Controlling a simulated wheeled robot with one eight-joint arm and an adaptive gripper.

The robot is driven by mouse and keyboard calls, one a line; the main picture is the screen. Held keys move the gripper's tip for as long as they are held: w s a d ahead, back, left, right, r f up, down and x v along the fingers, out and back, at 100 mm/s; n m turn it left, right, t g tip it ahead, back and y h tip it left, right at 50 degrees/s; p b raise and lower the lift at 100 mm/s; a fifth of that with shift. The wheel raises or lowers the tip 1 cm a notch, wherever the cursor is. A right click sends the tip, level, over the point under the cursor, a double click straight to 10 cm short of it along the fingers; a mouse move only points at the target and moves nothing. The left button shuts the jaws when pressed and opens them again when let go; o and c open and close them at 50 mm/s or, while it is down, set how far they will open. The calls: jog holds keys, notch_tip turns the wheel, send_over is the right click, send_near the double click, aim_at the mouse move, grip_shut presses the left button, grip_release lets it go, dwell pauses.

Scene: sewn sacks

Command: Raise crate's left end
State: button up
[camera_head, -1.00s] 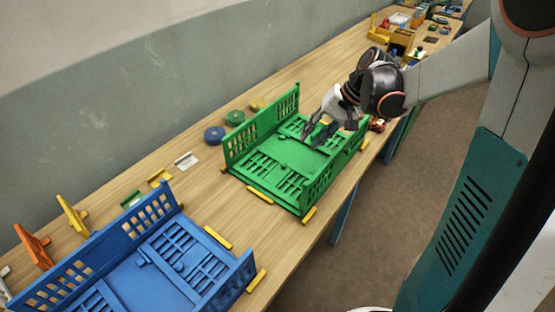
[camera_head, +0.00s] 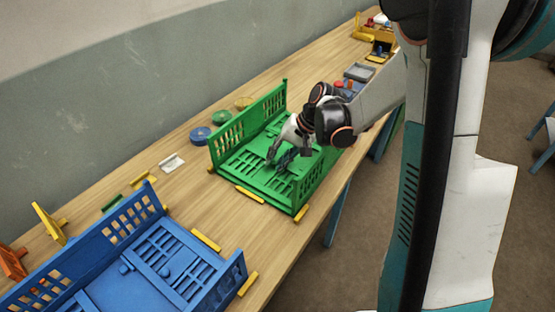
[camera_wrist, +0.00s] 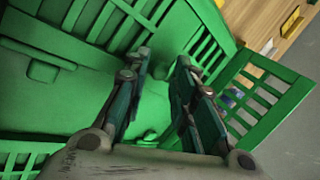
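The green crate (camera_head: 241,138) stands on the table in the head view, its back and front walls upright. Slatted panels (camera_head: 246,170) lie flat inside it, and its left side is open. My gripper (camera_head: 280,160) is low inside the crate, over its flat panels. The arm hides part of the crate's right side. In the wrist view the green crate (camera_wrist: 60,100) fills most of the picture. My gripper (camera_wrist: 163,62) has its two fingers apart with nothing held between them. Whether the fingertips touch a panel, I cannot tell.
A blue crate (camera_head: 120,230) with upright walls stands on the table (camera_head: 185,187) at lower left. Yellow blocks (camera_head: 249,194) lie beside the green crate. Blue (camera_head: 200,134) and green (camera_head: 222,117) discs lie behind it. The wall borders the table's back.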

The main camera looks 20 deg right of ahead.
grip_shut()
